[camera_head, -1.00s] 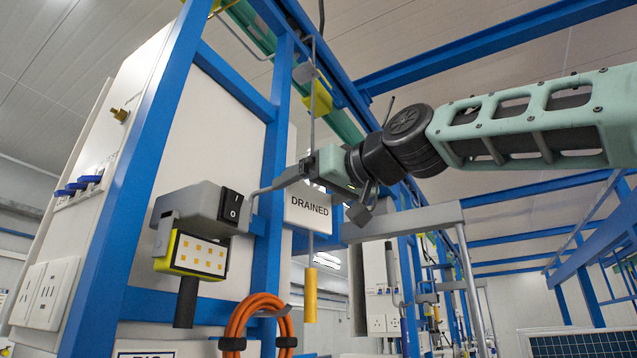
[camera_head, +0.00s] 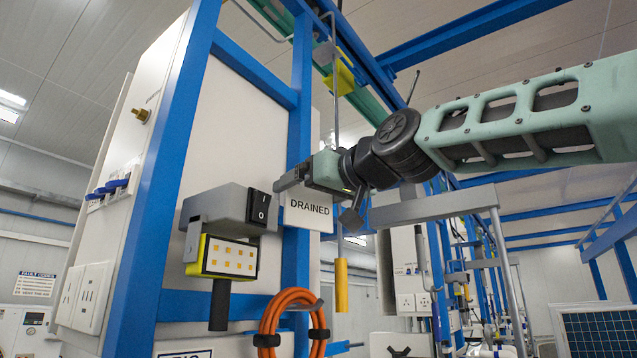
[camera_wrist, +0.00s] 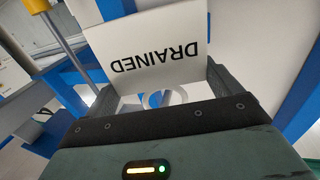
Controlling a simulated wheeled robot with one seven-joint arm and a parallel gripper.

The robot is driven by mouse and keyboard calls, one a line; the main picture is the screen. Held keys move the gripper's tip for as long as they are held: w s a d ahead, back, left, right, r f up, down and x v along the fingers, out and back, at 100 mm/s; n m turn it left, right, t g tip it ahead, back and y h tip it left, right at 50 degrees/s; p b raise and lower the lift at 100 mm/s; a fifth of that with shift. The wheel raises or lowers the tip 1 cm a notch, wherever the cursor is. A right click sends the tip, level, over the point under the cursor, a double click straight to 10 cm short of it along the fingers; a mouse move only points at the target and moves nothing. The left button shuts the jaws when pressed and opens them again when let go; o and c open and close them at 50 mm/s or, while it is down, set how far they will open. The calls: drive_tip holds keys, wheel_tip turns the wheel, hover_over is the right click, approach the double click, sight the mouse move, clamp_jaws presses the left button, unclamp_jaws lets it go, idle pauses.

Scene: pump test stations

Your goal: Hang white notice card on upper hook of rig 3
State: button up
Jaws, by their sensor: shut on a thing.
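The white notice card (camera_head: 306,212) reads DRAINED and is held by my gripper (camera_head: 296,180), in front of a blue rig post (camera_head: 297,130). In the wrist view the card (camera_wrist: 150,55) shows upside down between the two fingers of my gripper (camera_wrist: 160,90), which is shut on it. A pale ring-like shape shows below the card's edge there. The upper hook cannot be made out in either view now; the gripper and card cover that part of the post. The rig sign at the bottom (camera_head: 185,353) is cut off, so its number is not readable.
A grey switch box (camera_head: 220,208) with a yellow-edged panel juts out left of the card. An orange hose (camera_head: 292,318) hangs on a lower holder. A yellow cylinder (camera_head: 341,285) hangs on a thin rod right of the card. A grey frame (camera_head: 440,207) stands at right.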

drive_tip(key=shift+w+a+p, duration=0.35)
drive_tip(key=shift+w+a, duration=0.1)
drive_tip(key=shift+a, duration=0.2)
drive_tip(key=shift+w+a+f+b, duration=0.35)
drive_tip(key=shift+a+f, duration=0.05)
drive_tip(key=shift+f, duration=0.25)
drive_tip(key=o, duration=0.7)
drive_tip(key=b+v, duration=0.8)
drive_tip(key=v, duration=0.9)
drive_tip(key=shift+s+d, duration=0.15)
